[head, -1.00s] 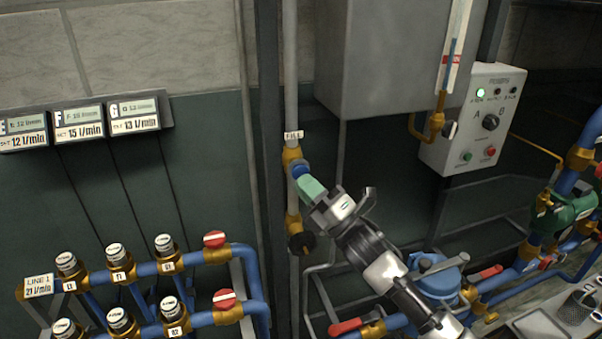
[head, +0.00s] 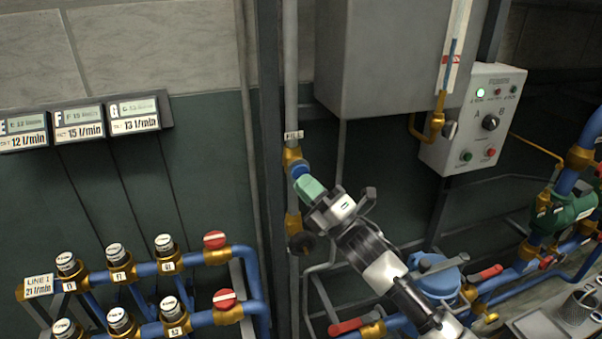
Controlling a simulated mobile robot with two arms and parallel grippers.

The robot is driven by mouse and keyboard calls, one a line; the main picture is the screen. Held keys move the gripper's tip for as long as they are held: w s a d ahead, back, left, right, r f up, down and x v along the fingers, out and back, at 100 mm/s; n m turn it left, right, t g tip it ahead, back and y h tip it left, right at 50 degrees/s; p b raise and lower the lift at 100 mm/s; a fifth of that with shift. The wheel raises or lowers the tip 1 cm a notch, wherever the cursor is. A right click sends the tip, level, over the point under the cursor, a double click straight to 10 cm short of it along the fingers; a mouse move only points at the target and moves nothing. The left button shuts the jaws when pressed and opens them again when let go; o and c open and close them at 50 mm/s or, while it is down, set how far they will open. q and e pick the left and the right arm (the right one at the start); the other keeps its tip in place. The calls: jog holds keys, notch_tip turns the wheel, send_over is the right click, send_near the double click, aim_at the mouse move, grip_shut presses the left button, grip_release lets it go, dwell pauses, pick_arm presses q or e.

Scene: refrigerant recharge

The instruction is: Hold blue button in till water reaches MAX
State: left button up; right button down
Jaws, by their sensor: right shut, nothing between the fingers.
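The blue button (head: 299,171) sits on a brass fitting on the vertical pipe, just below the FILL tag (head: 293,135). My right gripper (head: 308,186) is shut with nothing between its green fingertips. The tips are up against the button's front, touching it as far as I can see, and partly cover it. The sight glass (head: 454,50) at the upper right holds a blue water column with its top around the height of my view's upper part, just below a red mark (head: 450,59) or near it; the MAX lettering is too small to read. My left gripper is not in view.
A grey tank (head: 385,60) stands behind the sight glass. A control box (head: 474,120) with a lit green lamp hangs to its right. A black knob (head: 302,243) is below the button. Blue pipes with valves (head: 215,240) fill the lower left.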

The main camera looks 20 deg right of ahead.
jog(key=shift+w, duration=0.15)
jog(key=shift+w, duration=0.3)
jog(key=shift+w+b, duration=0.5)
jog(key=shift+b, duration=0.05)
dwell(7.0)
